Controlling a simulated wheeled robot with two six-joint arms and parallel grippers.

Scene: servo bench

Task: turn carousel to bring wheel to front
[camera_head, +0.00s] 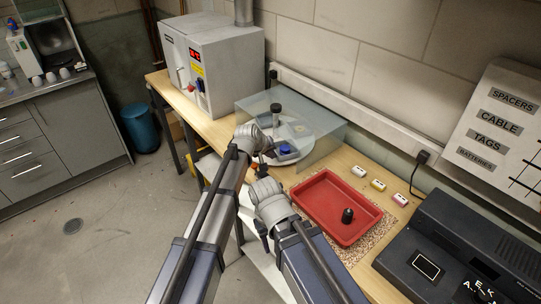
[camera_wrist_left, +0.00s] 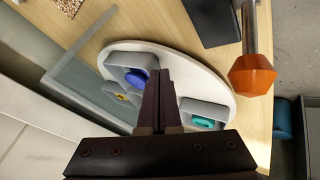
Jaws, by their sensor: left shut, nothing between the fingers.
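The carousel, a white round disc (camera_head: 306,146), sits on the bench partly under a clear cover (camera_head: 320,128). In the left wrist view the disc (camera_wrist_left: 216,98) carries grey-walled compartments holding a blue round piece (camera_wrist_left: 136,77), a yellow piece (camera_wrist_left: 122,97) and a teal piece (camera_wrist_left: 203,122). The blue piece also shows in the head view (camera_head: 285,149). I cannot tell which piece is the wheel. My left gripper (camera_wrist_left: 158,78) is shut and empty, its fingertips over the disc between the blue and teal pieces; contact is unclear. My right gripper (camera_head: 262,170) is close by, its fingers too small to judge.
A red tray (camera_head: 312,212) with a black knobbed piece (camera_head: 347,215) lies to the right. Several small labelled blocks (camera_head: 378,185) lie behind it. A grey oven-like box (camera_head: 225,65) stands left of the carousel. An orange hexagonal knob (camera_wrist_left: 252,75) on a metal rod is near the disc edge.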

